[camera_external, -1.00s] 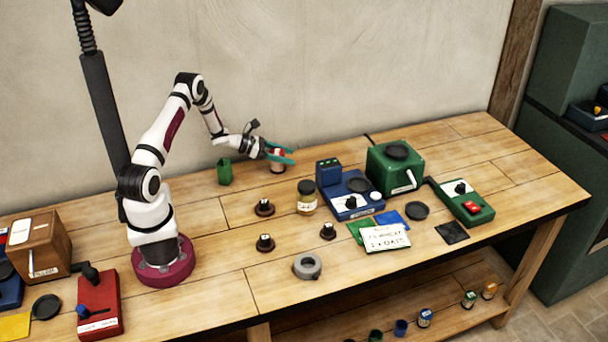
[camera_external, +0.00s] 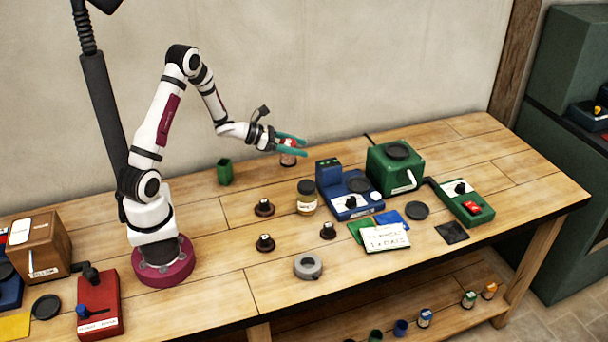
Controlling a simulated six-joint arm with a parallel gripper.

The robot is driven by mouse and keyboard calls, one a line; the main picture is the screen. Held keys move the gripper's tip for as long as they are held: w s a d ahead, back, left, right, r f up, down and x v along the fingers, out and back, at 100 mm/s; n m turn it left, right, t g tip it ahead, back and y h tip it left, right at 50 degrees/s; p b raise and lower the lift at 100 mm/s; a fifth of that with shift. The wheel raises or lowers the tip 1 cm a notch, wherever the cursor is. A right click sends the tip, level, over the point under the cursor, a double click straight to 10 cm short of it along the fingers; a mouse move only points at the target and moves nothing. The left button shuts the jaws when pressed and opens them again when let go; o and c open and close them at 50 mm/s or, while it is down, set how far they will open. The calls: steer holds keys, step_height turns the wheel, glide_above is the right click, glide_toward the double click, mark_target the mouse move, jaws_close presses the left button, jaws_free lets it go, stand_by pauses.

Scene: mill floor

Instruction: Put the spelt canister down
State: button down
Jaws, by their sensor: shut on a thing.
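The wooden bench (camera_external: 215,290) has a jar (camera_external: 307,198) with a dark lid, a blue machine (camera_external: 352,198), a green mill (camera_external: 394,168), a green cup (camera_external: 224,172), a grey ring (camera_external: 308,266) and several small dark knobbed pieces. Bare wood lies around the green cup.

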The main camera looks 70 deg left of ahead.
steer(key=w+a+n+y, duration=0.3)
steer(key=w+a, duration=0.3)
steer(key=w, duration=0.4)
steer(key=w+a+n+y, duration=0.25)
steer(key=w+a, duration=0.35)
steer(key=w, duration=0.3)
steer(key=shift+y, duration=0.45)
steer(key=f, duration=1)
steer(key=shift+w+a+f, duration=0.1)
steer(key=shift+w, duration=0.25)
steer(key=shift+c, duration=0.4)
jaws_free()
steer(key=shift+f, duration=0.15)
